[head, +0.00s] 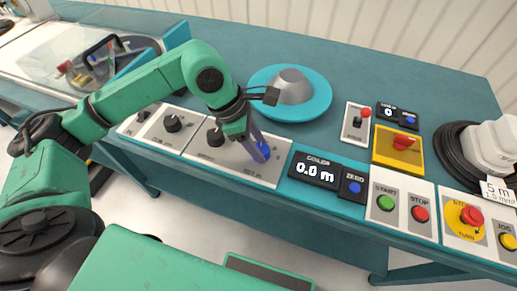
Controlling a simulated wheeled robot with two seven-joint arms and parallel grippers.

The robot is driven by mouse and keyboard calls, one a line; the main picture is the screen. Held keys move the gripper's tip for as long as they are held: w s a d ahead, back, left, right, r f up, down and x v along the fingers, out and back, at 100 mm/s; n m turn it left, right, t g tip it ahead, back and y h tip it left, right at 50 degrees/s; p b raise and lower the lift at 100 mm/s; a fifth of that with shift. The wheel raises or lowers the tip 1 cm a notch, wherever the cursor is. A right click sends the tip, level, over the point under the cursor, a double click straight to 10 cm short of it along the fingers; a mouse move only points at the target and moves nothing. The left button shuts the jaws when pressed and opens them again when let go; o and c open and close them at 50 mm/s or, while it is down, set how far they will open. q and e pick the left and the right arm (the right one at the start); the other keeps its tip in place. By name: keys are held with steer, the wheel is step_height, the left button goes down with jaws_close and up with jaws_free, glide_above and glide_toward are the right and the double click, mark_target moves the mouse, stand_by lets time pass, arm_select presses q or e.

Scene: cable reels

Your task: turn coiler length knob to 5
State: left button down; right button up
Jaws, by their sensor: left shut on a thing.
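My left gripper (258,151) comes down from the green arm onto the right part of a pale control panel (232,165). Its fingers are shut at the panel face, on what appears to be a knob there. The fingers hide most of that knob, so its pointer and scale cannot be read. The coiler display (315,171) just right of it reads 0.0 m. Two black knobs, one (173,123) further left and one (215,136) nearer, stand free on the panels. My right gripper is not in view.
A blue zero button (354,188), green start button (386,203), red stop button (420,213) and red emergency stop (471,216) line the front edge. A teal disc with a grey hub (291,86) stands behind the gripper. A black cable coil (462,150) lies at right.

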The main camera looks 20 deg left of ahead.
arm_select(q)
steer(key=n+t+b, duration=0.1)
steer(key=n, duration=0.1)
steer(key=n+t+y+b, duration=0.1)
steer(key=n+b, duration=0.1)
steer(key=n, duration=0.1)
steer(key=shift+s+d+f+n, duration=0.1)
steer(key=shift+s+f+n, duration=0.05)
steer(key=shift+n, duration=0.15)
steer(key=n+y+b, duration=0.1)
steer(key=n, duration=0.2)
steer(key=shift+d+t+b, duration=0.1)
steer(key=shift+t+b, duration=0.25)
steer(key=shift+t, duration=0.05)
steer(key=shift+s+n+y+b, duration=0.1)
steer(key=shift+n+y+b, duration=0.45)
steer(key=shift+n, duration=1.25)
steer(key=shift+c, duration=1.6)
jaws_free()
